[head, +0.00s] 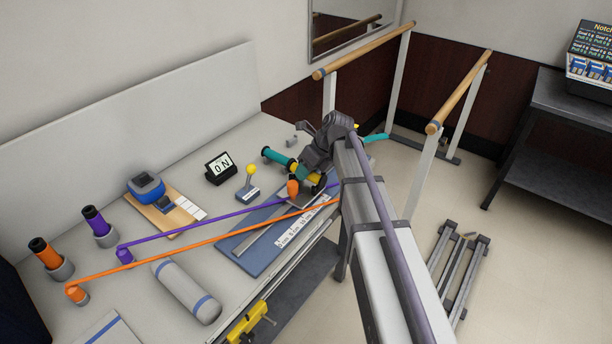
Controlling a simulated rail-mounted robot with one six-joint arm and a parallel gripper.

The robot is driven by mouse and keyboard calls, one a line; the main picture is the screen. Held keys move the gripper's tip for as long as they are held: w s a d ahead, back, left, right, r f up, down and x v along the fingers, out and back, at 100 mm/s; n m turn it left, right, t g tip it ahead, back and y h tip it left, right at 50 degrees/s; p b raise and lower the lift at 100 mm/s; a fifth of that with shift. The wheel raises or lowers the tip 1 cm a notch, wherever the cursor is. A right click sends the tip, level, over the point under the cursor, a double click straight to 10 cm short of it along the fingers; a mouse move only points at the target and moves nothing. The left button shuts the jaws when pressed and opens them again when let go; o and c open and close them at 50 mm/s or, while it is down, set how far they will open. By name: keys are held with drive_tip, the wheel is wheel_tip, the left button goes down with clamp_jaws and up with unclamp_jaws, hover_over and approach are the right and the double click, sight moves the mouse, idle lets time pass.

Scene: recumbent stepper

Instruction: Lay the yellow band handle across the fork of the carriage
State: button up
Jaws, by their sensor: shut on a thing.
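The yellow band handle (309,180) shows as a short yellow grip with a dark end, partly hidden by my gripper. My gripper (318,166) is shut on it, low over the far right part of the table. A grey carriage (306,196) with an orange knob (292,188) sits just below, on the rail of the blue board (247,245). The fork cannot be made out behind the handle and my gripper. I cannot tell whether the handle touches the carriage.
A teal handle (277,157) lies close left of my gripper. Purple (215,221) and orange (190,245) bands stretch across the table toward the carriage. A yellow-ball lever (250,171) and a display reading "ON" (220,167) stand behind. A grey roll (184,290) lies in front.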

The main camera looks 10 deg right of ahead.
drive_tip(key=shift+f+b, duration=0.5)
drive_tip(key=o, duration=0.9)
drive_tip(key=a+p+v, duration=0.1)
drive_tip(key=p+v, duration=1.1)
drive_tip(key=v, duration=0.1)
drive_tip(key=s+a+n+h, duration=0.1)
drive_tip(key=s+n, duration=0.5)
drive_tip(key=n, duration=0.3)
drive_tip(key=s+a+f+n+g+h, duration=0.1)
drive_tip(key=s+a+n+h, duration=0.1)
drive_tip(key=s+n, duration=0.5)
drive_tip(key=s+a+f+n+h, duration=0.1)
drive_tip(key=s+n+h, duration=0.1)
drive_tip(key=s+n, duration=0.5)
drive_tip(key=shift+s+a+n, duration=0.1)
drive_tip(key=shift+a+n, duration=0.05)
drive_tip(key=shift+n, duration=1.3)
drive_tip(key=shift+s+a+n, duration=0.1)
drive_tip(key=shift+a+n, duration=0.1)
drive_tip(key=shift+n, duration=1.25)
